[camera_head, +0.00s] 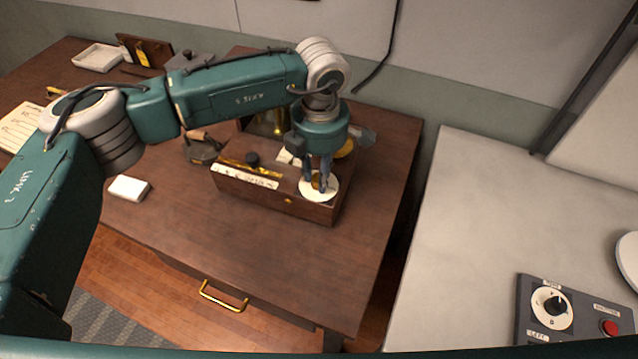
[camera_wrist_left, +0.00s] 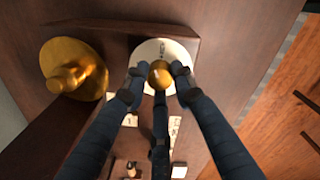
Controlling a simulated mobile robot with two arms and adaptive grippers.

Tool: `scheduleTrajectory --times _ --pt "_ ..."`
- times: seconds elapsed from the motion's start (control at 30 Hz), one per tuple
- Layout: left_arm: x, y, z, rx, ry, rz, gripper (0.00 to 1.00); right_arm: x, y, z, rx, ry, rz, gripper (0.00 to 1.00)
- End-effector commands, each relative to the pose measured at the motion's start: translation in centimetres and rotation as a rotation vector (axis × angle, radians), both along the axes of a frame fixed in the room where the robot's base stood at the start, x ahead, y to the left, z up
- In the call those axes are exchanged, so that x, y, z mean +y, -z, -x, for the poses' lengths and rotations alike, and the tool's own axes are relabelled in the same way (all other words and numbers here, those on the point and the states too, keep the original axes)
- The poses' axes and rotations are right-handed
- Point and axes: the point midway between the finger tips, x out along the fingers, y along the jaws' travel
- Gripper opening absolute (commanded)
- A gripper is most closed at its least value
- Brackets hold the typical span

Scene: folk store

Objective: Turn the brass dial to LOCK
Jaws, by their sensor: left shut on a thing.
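A wooden box (camera_head: 243,188) stands on the brown desk. On its right part is a round white dial plate (camera_head: 318,194) with a brass dial (camera_wrist_left: 159,73) at its centre. My left gripper (camera_head: 321,184) points down over the plate. In the left wrist view its fingers (camera_wrist_left: 160,82) are closed around the brass dial. The plate (camera_wrist_left: 180,50) shows around the fingertips. The fingers hide part of the plate, and I cannot read its marks or tell where the dial points. My right gripper is not in view.
A black knob (camera_head: 252,160) and brass strip sit on the box's left part. A larger brass piece (camera_wrist_left: 72,72) is beside the dial in the wrist view. A white block (camera_head: 128,188) lies on the desk. A pale counter with a control panel (camera_head: 572,312) is at right.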

Motion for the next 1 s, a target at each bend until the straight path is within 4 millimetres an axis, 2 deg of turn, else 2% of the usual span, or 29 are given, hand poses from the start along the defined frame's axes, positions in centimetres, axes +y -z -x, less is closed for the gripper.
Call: scheduleTrajectory --times 0.03,0.4,0.7,1.0 --pt "0.0 0.6 -0.1 -0.005 -0.044 0.000 0.00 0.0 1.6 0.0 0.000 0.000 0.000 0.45" --pt "-0.1 0.5 -0.2 -0.005 -0.396 0.001 0.00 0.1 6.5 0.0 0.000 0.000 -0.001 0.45" --pt "-0.1 0.4 -0.2 -0.005 -0.681 0.001 0.00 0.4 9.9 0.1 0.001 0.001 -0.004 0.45" --pt "-0.2 0.2 -0.2 -0.003 -0.928 0.002 0.00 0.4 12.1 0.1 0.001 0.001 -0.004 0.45"
